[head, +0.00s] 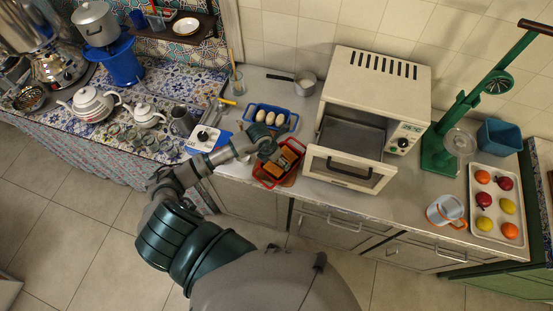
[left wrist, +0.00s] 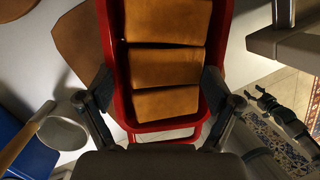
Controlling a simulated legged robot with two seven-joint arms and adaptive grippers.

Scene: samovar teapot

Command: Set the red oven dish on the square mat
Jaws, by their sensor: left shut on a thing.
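The red oven dish (head: 263,177) is at the front of the counter, left of the white oven; several brown blocks lie in it. In the left wrist view the dish (left wrist: 117,60) fills the upper middle. My left gripper (head: 268,150) is shut on the dish, with its fingers (left wrist: 158,115) at either side of the near end. A flat brown piece with straight edges, perhaps the square mat (left wrist: 75,45), shows partly beneath the dish; the dish covers the rest. I cannot tell whether the dish touches it.
A blue tray of eggs (head: 250,110) and a saucepan (head: 306,84) stand behind the dish. The white oven (head: 375,90) has its door (head: 345,172) lowered close to the right. A white-and-blue box (head: 203,138) stands to the left.

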